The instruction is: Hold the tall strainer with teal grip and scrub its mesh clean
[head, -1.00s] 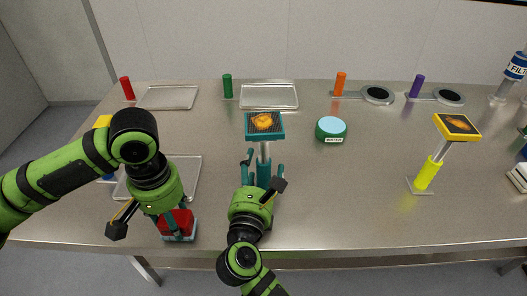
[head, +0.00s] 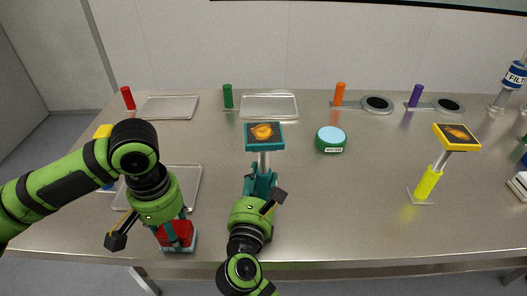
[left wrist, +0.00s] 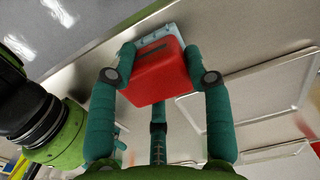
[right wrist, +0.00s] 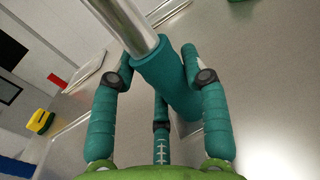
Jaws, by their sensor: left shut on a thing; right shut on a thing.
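The tall strainer stands upright near the table's front middle. Its square teal-framed head (head: 264,136) carries a dark mesh with an orange-brown stain. My right gripper (head: 261,184) is shut on its teal grip (right wrist: 168,75), below the silver pole (right wrist: 128,25). My left gripper (head: 174,226) is shut on a red block (head: 178,234) with a pale blue base, low at the table's front left. The red block also shows between the fingers in the left wrist view (left wrist: 158,75). Whether its base touches the table is unclear.
A yellow strainer (head: 456,137) with a stained mesh stands at right. A green water pot (head: 331,140) sits behind right of the teal strainer. An empty tray (head: 189,180) lies behind my left gripper. More trays and flat round strainers line the back.

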